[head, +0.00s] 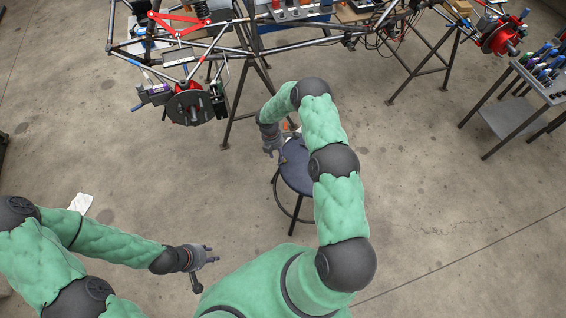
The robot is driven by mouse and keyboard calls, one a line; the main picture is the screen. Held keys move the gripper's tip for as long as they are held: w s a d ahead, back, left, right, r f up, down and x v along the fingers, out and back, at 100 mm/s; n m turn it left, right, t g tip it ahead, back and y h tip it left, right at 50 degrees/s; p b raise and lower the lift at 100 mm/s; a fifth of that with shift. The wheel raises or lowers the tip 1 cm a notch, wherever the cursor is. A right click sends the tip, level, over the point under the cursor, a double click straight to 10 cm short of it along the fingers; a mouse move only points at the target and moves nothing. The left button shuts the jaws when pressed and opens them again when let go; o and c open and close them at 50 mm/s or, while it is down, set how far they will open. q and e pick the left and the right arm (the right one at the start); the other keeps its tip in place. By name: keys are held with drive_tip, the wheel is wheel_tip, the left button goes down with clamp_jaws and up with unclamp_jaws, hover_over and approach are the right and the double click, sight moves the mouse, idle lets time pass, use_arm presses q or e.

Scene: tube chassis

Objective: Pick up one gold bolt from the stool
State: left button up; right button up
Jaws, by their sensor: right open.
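The stool (296,178) has a round dark blue seat and dark legs, and stands on the floor near the middle of the head view. My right arm passes over and beside it and hides part of the seat. My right gripper (273,152) is open at the left edge of the seat, pointing down; I cannot tell its height above the seat. No gold bolt can be made out; small orange and white bits show near the seat's far edge, too small to identify. My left gripper (205,270) is open and empty over the floor at the lower left, away from the stool.
A tube chassis (310,42) on dark stands spans the back, with a wheel hub (189,107) at its left end and a red hub (500,38) at its right. A tool cart (545,80) stands at the right. White paper (81,203) lies on the floor.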

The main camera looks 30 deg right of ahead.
sight(281, 163)
drive_tip(key=f, duration=0.1)
drive_tip(key=f+b, duration=0.1)
drive_tip(key=f, duration=0.1)
drive_tip(key=s+f+b, duration=0.1)
drive_tip(key=f, duration=0.1)
drive_tip(key=shift+d, duration=0.4)
drive_tip(key=c, duration=0.7)
